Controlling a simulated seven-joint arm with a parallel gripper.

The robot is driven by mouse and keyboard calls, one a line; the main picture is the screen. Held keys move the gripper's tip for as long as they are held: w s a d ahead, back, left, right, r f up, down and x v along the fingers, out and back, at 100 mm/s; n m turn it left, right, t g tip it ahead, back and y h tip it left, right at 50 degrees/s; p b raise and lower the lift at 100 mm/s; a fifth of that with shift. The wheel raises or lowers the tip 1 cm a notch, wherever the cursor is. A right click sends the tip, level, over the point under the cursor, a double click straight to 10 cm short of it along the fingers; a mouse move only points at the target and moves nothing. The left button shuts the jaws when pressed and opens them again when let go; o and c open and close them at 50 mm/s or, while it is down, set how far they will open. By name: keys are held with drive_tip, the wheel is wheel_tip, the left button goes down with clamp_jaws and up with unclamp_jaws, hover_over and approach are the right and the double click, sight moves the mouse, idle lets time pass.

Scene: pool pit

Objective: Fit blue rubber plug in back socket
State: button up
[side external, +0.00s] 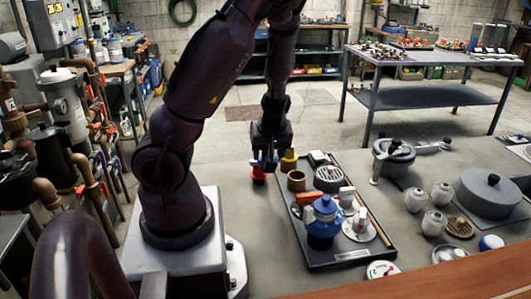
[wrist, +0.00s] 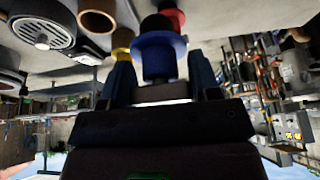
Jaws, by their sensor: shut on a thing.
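My gripper (wrist: 158,80) is shut on the blue rubber plug (wrist: 158,50), a round, stepped blue piece with a darker top, held between the two fingers in the wrist view. In the side view my gripper (side external: 266,162) hangs just left of the dark tray's back corner. The plug is mostly hidden there. A red round piece (side external: 258,174) is just below the gripper; it also shows beyond the plug in the wrist view (wrist: 174,16). A yellow piece (side external: 289,161) stands close on the right. I cannot make out the back socket for certain.
A grey lidded pot (side external: 393,158) stands behind right. Bare bench lies left of the tray.

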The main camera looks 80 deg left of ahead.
drive_tip(key=w+a+f, duration=0.2)
drive_tip(key=w+f, duration=0.1)
drive_tip(key=w, duration=0.6)
drive_tip(key=shift+a+f, duration=0.25)
drive_tip(key=shift+a, duration=0.1)
drive_tip(key=shift+f, duration=0.3)
idle(1.1)
drive_tip(key=shift+f, duration=1.5)
drive_tip(key=shift+f, duration=0.3)
drive_tip(key=o, duration=1.2)
